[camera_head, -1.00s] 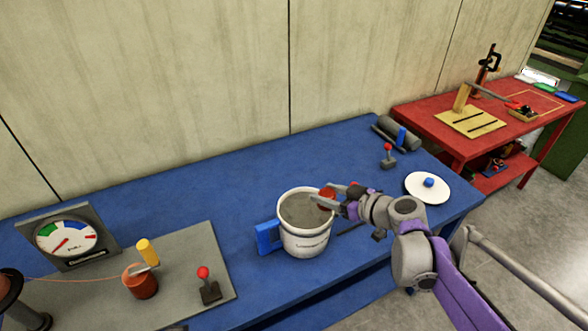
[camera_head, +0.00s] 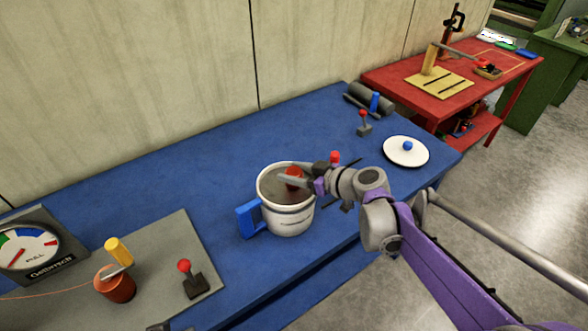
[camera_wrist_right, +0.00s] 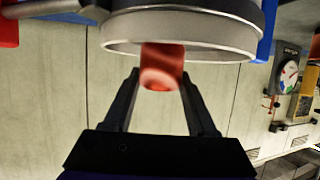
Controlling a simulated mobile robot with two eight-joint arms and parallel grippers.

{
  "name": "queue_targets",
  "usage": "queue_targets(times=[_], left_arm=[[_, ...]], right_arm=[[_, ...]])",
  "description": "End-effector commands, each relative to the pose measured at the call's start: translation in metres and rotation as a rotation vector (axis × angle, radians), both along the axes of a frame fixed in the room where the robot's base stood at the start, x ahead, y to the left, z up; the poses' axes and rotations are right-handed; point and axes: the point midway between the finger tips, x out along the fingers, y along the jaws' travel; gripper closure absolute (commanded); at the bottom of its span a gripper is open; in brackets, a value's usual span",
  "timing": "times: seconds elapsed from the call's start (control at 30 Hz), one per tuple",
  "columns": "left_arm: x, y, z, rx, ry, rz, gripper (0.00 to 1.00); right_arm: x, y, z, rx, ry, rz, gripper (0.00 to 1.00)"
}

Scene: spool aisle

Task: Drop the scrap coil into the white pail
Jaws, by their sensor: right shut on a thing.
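The white pail (camera_head: 288,222) stands upright on the blue bench in the head view. The scrap coil (camera_head: 294,171), a small red-orange ring, is at the pail's open mouth, toward its far side. My right gripper (camera_head: 291,178) reaches in from the right and is shut on the coil. In the right wrist view, the coil (camera_wrist_right: 162,68) sits between the two dark fingers of the right gripper (camera_wrist_right: 160,85), and the pail (camera_wrist_right: 185,28) shows close by at the top. The exact height of the coil against the rim is hard to tell. My left gripper is not in view.
A white lid (camera_head: 405,153) with a blue knob lies to the right. A grey plate (camera_head: 190,240) carries a red-knobbed lever (camera_head: 190,280) and an orange spool (camera_head: 115,284). Bench behind the pail is clear.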

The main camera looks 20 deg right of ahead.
Motion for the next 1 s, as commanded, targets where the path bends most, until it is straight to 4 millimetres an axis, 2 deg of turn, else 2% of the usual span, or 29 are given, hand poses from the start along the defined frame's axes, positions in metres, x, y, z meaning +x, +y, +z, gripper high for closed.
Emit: queue_targets(times=[0.07, 0.33, 0.37, 0.53, 0.87, 1.0], left_arm=[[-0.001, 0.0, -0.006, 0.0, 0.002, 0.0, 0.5], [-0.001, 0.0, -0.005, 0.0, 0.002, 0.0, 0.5], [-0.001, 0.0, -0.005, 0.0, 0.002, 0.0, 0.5], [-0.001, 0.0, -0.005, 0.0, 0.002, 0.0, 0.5], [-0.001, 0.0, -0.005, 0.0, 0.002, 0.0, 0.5], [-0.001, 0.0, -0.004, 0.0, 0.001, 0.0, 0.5]], right_arm=[[0.0, 0.0, -0.006, 0.0, 0.0, 0.0, 1.0], [0.0, 0.0, -0.005, 0.001, -0.001, 0.0, 1.0], [0.0, 0.0, -0.005, 0.001, -0.001, 0.0, 0.37], [0.0, 0.0, -0.005, 0.001, -0.001, 0.0, 0.08], [-0.002, -0.001, -0.004, 0.001, -0.001, 0.0, 0.08], [-0.013, -0.011, 0.002, 0.0, -0.001, -0.003, 0.08]])
